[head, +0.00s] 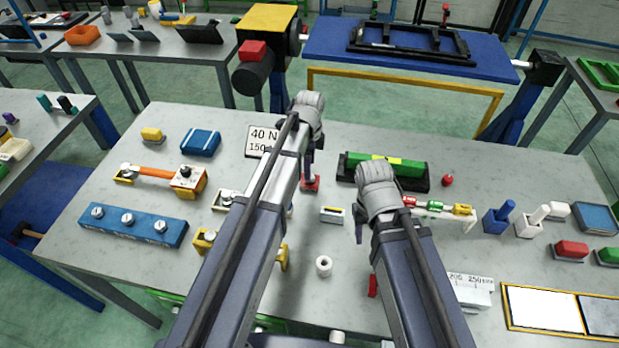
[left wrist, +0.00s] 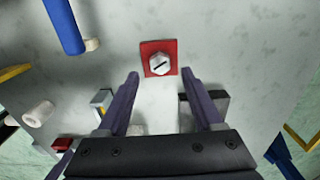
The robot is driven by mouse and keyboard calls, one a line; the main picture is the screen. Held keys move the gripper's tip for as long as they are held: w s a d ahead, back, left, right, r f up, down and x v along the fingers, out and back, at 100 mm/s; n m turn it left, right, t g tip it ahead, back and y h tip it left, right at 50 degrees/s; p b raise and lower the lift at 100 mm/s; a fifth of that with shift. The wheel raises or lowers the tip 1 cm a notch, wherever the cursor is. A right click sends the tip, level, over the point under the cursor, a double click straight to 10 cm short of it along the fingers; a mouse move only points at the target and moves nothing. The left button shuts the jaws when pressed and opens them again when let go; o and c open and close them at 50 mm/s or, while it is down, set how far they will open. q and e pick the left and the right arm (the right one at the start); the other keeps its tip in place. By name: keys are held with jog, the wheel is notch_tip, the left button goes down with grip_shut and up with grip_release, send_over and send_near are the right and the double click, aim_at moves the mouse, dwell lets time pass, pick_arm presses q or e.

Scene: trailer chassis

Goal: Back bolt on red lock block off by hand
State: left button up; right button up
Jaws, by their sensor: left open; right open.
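The red lock block (head: 310,184) sits on the grey table in the head view, partly hidden by my left arm and gripper. In the left wrist view the red block (left wrist: 146,50) lies flat, with a silver hex bolt (left wrist: 160,65) with a dark line across its head on it. My left gripper (left wrist: 160,80) is open, its two purple fingers apart, pointing toward the bolt with nothing between them. In the head view my left gripper (head: 309,165) points down just over the block. My right gripper (head: 359,230) is open, mostly hidden behind its own wrist.
A blue bar with hex bolts (head: 130,222) lies at the left. A green block on a black base (head: 405,170) stands behind my right wrist. A white roll (head: 323,265) and a small box (head: 332,215) stand between my arms. Several coloured parts crowd the right side.

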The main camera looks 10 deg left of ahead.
pick_arm(q)
notch_tip(320, 180, down, 4)
jog(key=b, duration=0.3)
jog(key=shift+f, duration=0.15)
pick_arm(e)
notch_tip(320, 180, down, 4)
jog(key=shift+f, duration=0.2)
jog(key=shift+r, duration=0.1)
pick_arm(q)
grip_shut()
